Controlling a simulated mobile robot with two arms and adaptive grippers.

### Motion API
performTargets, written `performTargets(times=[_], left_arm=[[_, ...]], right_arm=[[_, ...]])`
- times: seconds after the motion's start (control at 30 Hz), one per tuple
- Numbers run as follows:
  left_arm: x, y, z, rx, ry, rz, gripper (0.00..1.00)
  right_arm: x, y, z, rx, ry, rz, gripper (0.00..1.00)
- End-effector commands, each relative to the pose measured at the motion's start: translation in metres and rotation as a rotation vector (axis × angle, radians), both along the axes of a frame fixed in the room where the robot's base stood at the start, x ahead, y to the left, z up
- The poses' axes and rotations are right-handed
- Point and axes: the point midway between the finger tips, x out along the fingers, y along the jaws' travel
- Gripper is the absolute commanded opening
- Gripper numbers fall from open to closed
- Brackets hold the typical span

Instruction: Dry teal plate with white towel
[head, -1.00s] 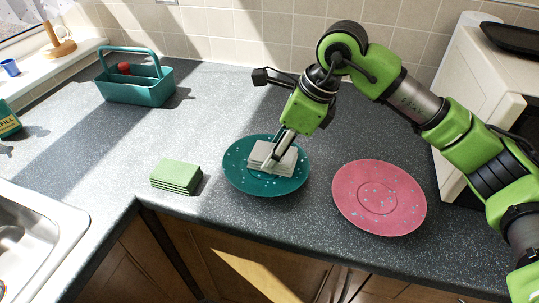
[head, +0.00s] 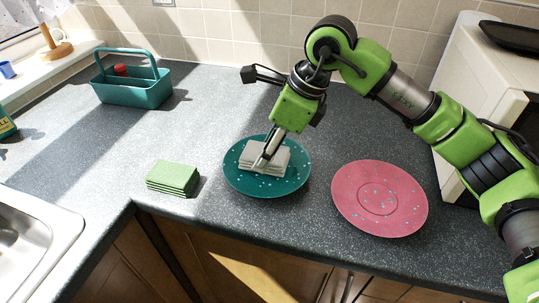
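The teal plate (head: 292,182) lies on the counter in the middle of the head view, speckled white. The folded white towel (head: 279,160) lies on it, a little left of the plate's middle. My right gripper (head: 262,163) reaches down from above with its fingers at the towel's left and middle part, and it appears shut on the towel. The towel's underside and part of the fingers are hidden. My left gripper is not in view.
A pink speckled plate (head: 379,197) lies to the right. A folded green cloth stack (head: 173,178) lies to the left. A teal caddy (head: 135,90) stands at the back left. The sink (head: 35,235) is at the lower left. A white appliance (head: 478,85) stands at the right.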

Motion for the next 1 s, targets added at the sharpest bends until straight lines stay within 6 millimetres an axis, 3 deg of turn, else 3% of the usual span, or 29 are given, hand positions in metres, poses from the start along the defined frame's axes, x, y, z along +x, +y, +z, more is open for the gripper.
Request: performTargets(times=[0.47,1.0], left_arm=[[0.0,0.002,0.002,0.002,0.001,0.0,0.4],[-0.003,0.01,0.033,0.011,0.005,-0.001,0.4]], right_arm=[[0.004,0.001,0.004,0.002,-0.002,0.001,0.27],[0.005,0.001,0.057,0.001,-0.003,0.0,0.27]])
